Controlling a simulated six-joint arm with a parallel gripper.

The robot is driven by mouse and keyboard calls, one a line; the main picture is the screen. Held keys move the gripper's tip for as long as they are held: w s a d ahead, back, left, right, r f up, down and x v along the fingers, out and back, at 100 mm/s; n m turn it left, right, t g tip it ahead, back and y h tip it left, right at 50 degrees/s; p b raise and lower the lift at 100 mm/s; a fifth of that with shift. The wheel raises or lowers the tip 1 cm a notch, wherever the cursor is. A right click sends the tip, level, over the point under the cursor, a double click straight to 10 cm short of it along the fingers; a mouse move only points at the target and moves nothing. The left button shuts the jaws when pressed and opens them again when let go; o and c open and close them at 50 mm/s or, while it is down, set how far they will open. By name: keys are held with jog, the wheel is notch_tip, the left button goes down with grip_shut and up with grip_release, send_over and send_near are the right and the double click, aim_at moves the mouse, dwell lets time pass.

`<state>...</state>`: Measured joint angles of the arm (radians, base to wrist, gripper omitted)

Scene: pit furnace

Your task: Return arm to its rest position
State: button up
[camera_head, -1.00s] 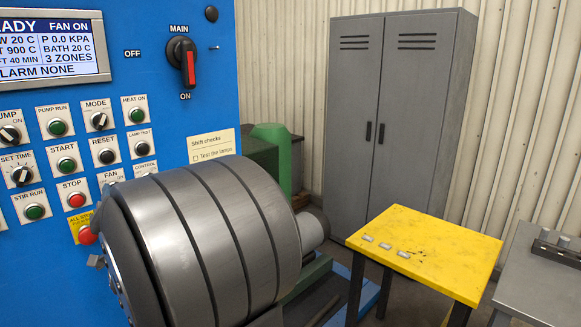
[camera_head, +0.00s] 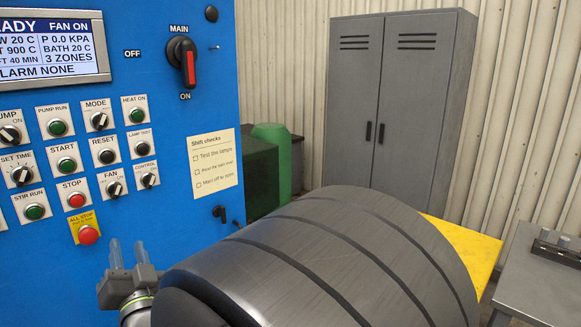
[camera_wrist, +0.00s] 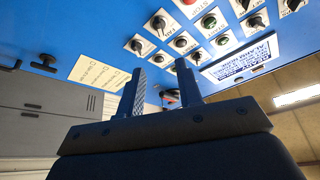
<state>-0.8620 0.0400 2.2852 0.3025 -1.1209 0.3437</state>
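My gripper (camera_head: 128,246) is at the lower left of the head view, in front of the blue control panel (camera_head: 225,90) and below the red ALL STOP button (camera_head: 88,235). Its two fingers point up and stand apart with nothing between them. In the wrist view the gripper (camera_wrist: 159,78) also shows open and empty, with the panel's switches and display upside down beyond it. A large grey banded link of my arm fills the lower middle of the head view.
A grey locker (camera_head: 400,100) stands at the back. A yellow table (camera_head: 470,248) is partly hidden behind my arm. A grey bench (camera_head: 540,285) is at the right. A paper checklist (camera_head: 214,165) and the MAIN switch (camera_head: 187,62) are on the panel.

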jog(key=shift+n, duration=0.3)
jog(key=x, duration=1.6)
jog(key=shift+w+r, duration=0.1)
jog(key=shift+w, duration=0.15)
jog(key=n+y, duration=0.1)
jog(key=n, duration=0.1)
jog(key=shift+d+n+y, duration=0.1)
jog(key=shift+n+y, duration=0.2)
jog(key=shift+n, duration=0.1)
jog(key=s+d+f+n, duration=0.1)
jog(key=s+d+f, duration=0.5)
jog(key=s+d, duration=0.55)
jog(key=n+g+y, duration=0.5)
jog(key=n+g, duration=0.1)
jog(key=n, duration=0.6)
send_near(118, 192)
jog(key=x, duration=0.6)
jog(key=shift+s+a+f, duration=0.1)
jog(key=shift+s+a, duration=0.15)
jog(key=shift+s, duration=0.1)
jog(key=shift+w+a+n, duration=0.15)
jog(key=shift+w+n, duration=0.25)
